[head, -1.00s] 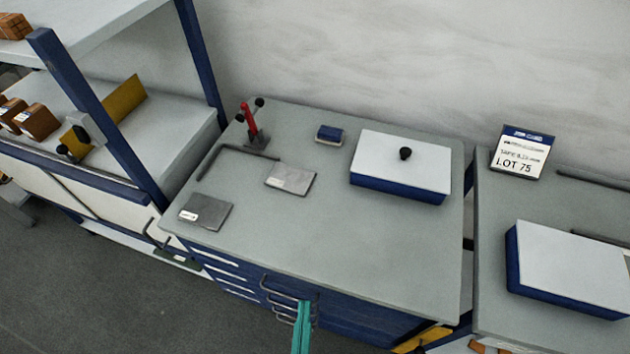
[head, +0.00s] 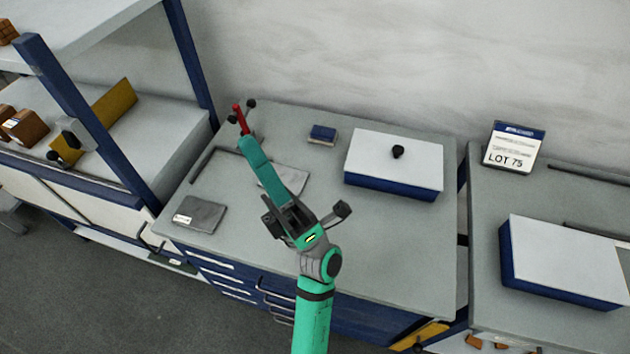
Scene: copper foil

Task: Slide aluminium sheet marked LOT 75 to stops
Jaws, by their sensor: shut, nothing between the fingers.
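Two thin grey sheets lie on the middle bench. The paler sheet (head: 293,179) is partly hidden behind my gripper; the darker sheet (head: 205,216) lies near the front left edge with a small white label. Their label text is too small to read. A dark angled stop bar (head: 203,163) runs along the bench's left and back, apart from the darker sheet. My gripper (head: 248,143) has long green fingers, shut and empty. They reach over the paler sheet toward the stop corner. I cannot tell their height. A sign (head: 514,148) reads LOT 75.
A red-handled clamp (head: 240,120) stands at the back left corner, close to my fingertips in the picture. A blue block (head: 323,134) and a white-topped blue box (head: 394,162) with a black knob stand behind. The bench's front right is clear.

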